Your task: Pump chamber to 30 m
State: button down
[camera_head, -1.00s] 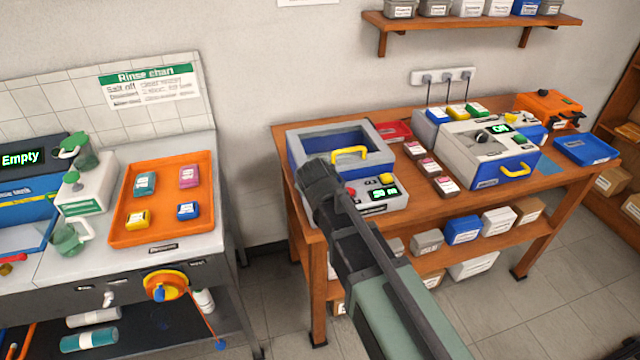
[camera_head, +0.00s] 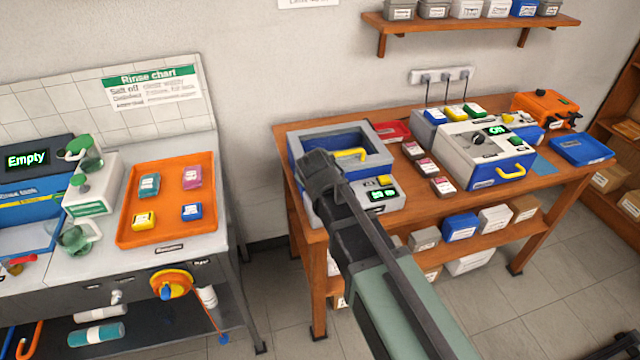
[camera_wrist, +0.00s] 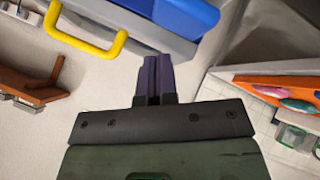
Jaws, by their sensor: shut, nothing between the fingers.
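The grey and blue chamber (camera_head: 379,164) with a yellow handle (camera_head: 350,154) stands at the left end of the wooden table. Its front panel (camera_head: 390,202) has a small green display, too small to read surely, and a yellow button (camera_head: 385,181). My gripper (camera_head: 318,160) is shut and empty, in front of the chamber's left part in the head view, hiding part of the chamber and panel. In the wrist view the shut fingers (camera_wrist: 155,75) point toward the blue and grey chamber (camera_wrist: 180,15), whose yellow handle (camera_wrist: 85,40) is at upper left. I see no clear contact.
A grey-white device (camera_head: 460,150) with a lit display and yellow handle stands right of the chamber, with several small labelled boxes between. A blue tray (camera_head: 583,150) lies at the table's right end. At left, an orange tray (camera_head: 165,236) holds several small blocks on the rinse bench.

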notch_tip(320, 180, up, 4)
jog(key=p, duration=0.3)
jog(key=shift+r, duration=0.15)
dwell(1.5)
